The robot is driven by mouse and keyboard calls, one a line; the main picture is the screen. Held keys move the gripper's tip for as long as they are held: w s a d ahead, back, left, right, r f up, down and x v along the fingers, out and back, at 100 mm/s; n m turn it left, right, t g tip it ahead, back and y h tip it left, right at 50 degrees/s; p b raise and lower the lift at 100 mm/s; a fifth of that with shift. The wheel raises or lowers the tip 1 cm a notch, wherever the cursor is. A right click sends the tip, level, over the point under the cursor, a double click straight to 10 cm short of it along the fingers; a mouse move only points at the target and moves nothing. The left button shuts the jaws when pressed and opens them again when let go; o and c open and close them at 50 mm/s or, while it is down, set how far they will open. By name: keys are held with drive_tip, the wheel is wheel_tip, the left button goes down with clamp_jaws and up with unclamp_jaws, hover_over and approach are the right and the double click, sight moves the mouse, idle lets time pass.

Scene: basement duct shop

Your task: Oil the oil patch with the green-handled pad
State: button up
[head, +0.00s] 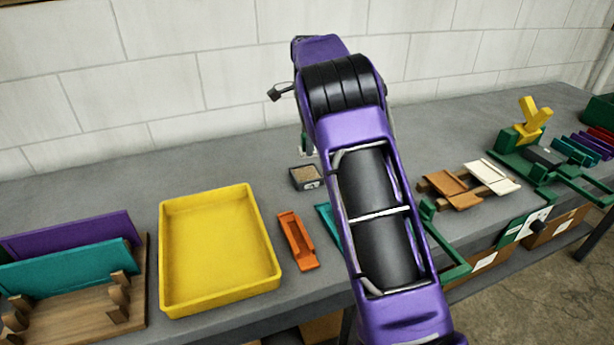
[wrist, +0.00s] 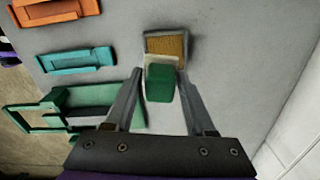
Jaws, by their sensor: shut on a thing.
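My gripper (wrist: 160,72) is shut on the green handle (wrist: 159,86) of the pad, seen in the wrist view between the two fingers. The pad's pale edge (wrist: 162,60) shows just beyond the handle. It overlaps the near side of a small grey tray with a tan inside (wrist: 167,42); I cannot tell whether it touches. In the head view the small grey tray (head: 307,185) stands on the bench with a label on its front, and my arm hides most of the gripper and pad. I cannot tell for sure which surface is the oil patch.
A yellow tray (head: 166,255) and an orange holder (head: 297,240) stand on the bench, with a wooden rack (head: 90,318) of purple and teal panels at left. A green fixture (head: 515,160) and wooden pieces (head: 452,190) are at right. The block wall (head: 180,60) runs behind.

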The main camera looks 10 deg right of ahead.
drive_tip(key=shift+f, duration=0.15)
hover_over(307, 174)
drive_tip(key=shift+w+f+b, duration=0.1)
drive_tip(key=shift+f+b, duration=0.2)
drive_tip(key=shift+f, duration=2.8)
drive_tip(key=shift+f, duration=0.7)
idle(0.5)
drive_tip(key=shift+r+p, duration=0.9)
drive_tip(key=shift+r, duration=2.75)
